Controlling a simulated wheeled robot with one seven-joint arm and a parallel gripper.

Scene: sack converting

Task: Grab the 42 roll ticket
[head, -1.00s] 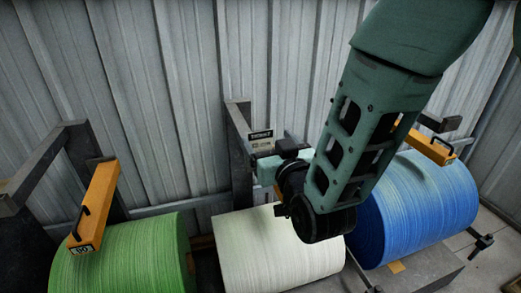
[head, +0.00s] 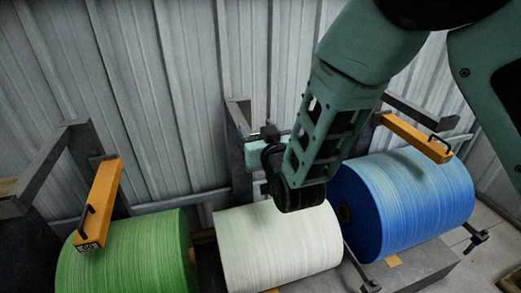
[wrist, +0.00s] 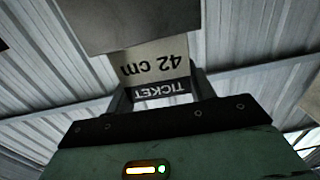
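The 42 roll ticket (wrist: 160,66) is a pale card reading "42 cm", with a dark "TICKET" strip, upside down in the wrist view. My gripper (wrist: 161,94) has its grey fingers apart, one at each side of the dark strip. I cannot tell whether they touch or press on the card. In the head view my gripper (head: 264,138) is beside the grey post behind the white roll (head: 280,240). The ticket does not show there now, and the fingertips are mostly hidden by my wrist and arm.
A grey block (wrist: 135,22) overlaps the far end of the ticket. The grey post (head: 239,155) stands close by my gripper. A green roll (head: 130,255) is at left and a blue roll (head: 410,205) at right, with yellow bars above them. A corrugated wall (head: 150,90) is behind.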

